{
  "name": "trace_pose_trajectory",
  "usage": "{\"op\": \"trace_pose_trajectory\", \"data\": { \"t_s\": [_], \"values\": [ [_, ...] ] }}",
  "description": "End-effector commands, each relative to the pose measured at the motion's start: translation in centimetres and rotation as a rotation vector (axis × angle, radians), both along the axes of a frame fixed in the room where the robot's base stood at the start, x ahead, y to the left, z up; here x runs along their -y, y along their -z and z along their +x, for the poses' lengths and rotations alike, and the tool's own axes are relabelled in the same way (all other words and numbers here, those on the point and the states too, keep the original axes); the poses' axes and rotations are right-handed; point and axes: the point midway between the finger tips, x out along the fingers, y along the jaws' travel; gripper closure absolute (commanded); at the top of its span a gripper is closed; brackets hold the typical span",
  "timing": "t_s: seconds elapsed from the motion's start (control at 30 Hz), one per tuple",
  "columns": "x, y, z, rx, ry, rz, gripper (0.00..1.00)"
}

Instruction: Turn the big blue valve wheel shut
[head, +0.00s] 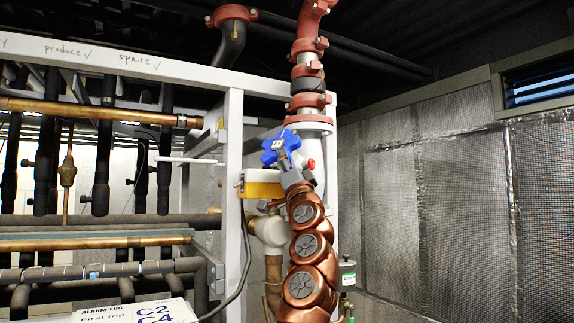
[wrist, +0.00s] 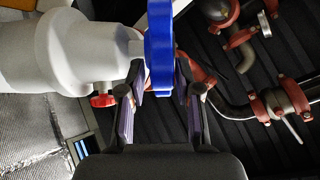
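The big blue valve wheel (head: 280,147) is at the middle of the head view, on a pale valve body by the white frame post. In the wrist view the wheel (wrist: 160,45) is seen nearly edge-on, with its lower edge between my fingertips. My gripper (wrist: 161,82) is open, with one finger on each side of the wheel; a gap shows on the right side, and I cannot tell if the left finger touches. In the head view my gripper is small and partly hidden at the end of my copper-coloured arm, just below the wheel.
A small red handle (head: 311,163) sits right of the wheel; it also shows in the wrist view (wrist: 103,100). A yellow box (head: 262,184) is below left. A red-collared pipe (head: 308,100) rises above. The white rack frame (head: 234,130) stands left; the foil wall (head: 460,200) is right.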

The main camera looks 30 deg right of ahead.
Motion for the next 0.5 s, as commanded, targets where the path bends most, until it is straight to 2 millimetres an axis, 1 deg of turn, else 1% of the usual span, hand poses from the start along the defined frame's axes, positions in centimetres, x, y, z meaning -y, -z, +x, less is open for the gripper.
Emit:
{"op": "trace_pose_trajectory", "data": {
  "t_s": [0.2, 0.5],
  "values": [
    [-0.38, 0.73, -0.65, -0.002, -0.003, -0.002, 0.67],
    [-0.47, 0.83, -0.86, -0.002, -0.002, -0.003, 0.67]
  ]
}}
